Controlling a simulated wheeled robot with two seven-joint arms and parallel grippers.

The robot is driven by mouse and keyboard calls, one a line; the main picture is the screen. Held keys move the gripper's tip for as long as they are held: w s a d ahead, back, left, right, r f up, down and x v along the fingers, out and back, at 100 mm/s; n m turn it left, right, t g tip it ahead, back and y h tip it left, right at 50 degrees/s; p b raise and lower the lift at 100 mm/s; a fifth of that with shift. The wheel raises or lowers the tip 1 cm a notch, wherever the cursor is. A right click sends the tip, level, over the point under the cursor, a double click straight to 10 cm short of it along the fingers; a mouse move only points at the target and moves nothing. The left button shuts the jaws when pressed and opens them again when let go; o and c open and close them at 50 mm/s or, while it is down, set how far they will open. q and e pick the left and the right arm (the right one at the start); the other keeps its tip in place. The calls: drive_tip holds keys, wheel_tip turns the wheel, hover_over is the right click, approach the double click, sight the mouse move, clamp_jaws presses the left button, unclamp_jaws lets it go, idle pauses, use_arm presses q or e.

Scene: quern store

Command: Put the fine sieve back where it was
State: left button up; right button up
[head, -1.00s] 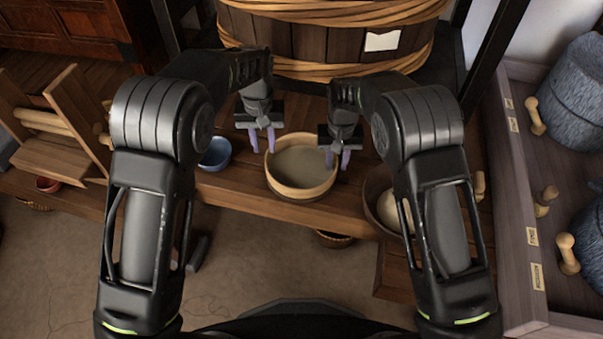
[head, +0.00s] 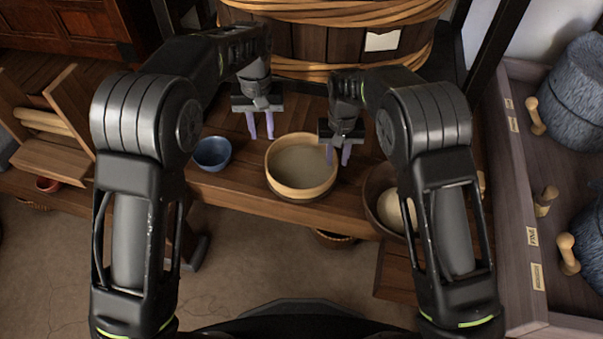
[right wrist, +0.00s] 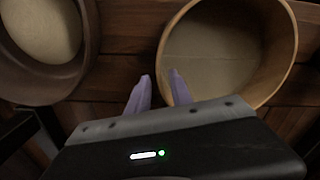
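The fine sieve, a round pale-wood hoop with a grey-beige mesh (head: 300,163), sits upright at the front of the wooden bench. It also shows in the right wrist view (right wrist: 215,55). My left gripper (head: 261,135) is open and empty, behind and to the left of the sieve, apart from its rim. My right gripper (head: 338,160) is open at the sieve's right rim. In the right wrist view its fingers (right wrist: 158,90) appear on either side of the rim; whether they touch it I cannot tell.
A blue bowl (head: 211,154) stands left of the sieve. A brown bowl (head: 376,187) with a pale round content is close on the right. A large wooden tub (head: 310,40) stands behind. A labelled wooden tray (head: 520,190) with stones and handles is at the right.

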wheel_tip(320, 180, up, 10)
idle(0.3)
drive_tip(key=shift+s+f, duration=0.1)
drive_tip(key=shift+f, duration=0.05)
idle(0.3)
